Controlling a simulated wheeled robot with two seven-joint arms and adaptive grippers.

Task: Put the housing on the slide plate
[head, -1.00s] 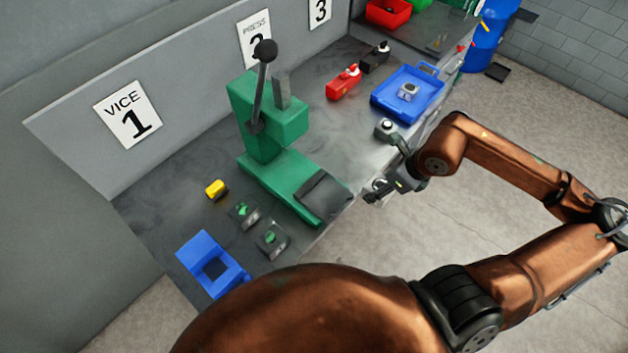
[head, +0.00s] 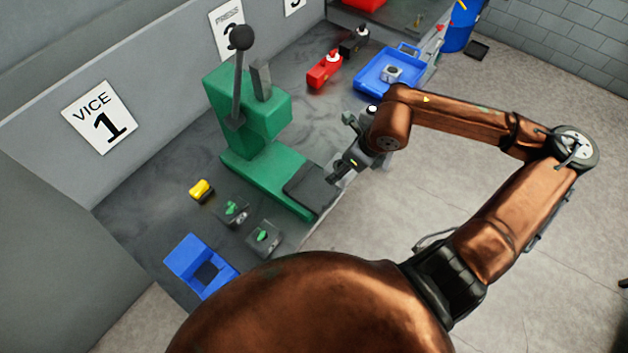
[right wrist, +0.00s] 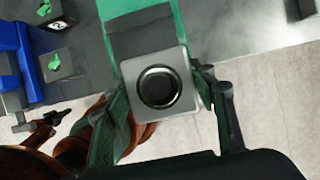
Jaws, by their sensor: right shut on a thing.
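The housing (right wrist: 158,88) is a light grey block with a dark round bore facing the camera in the right wrist view. My right gripper (right wrist: 160,102) is shut on it, one finger on each side. In the head view my right gripper (head: 345,163) is at the bench's front edge, just right of the slide plate; the held housing is not clearly seen there. The slide plate (head: 311,189) is the dark flat plate at the front of the green press (head: 255,165). In the right wrist view a dark plate surface (right wrist: 143,38) shows beyond the housing. My left gripper is out of view.
A blue tray (head: 362,83) holds a similar grey block (head: 391,73). Another part (head: 372,109) is partly hidden behind my right arm. A red device (head: 324,72) stands behind. A yellow part (head: 200,190), two dark fixtures and a blue holder (head: 188,257) lie left of the press.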

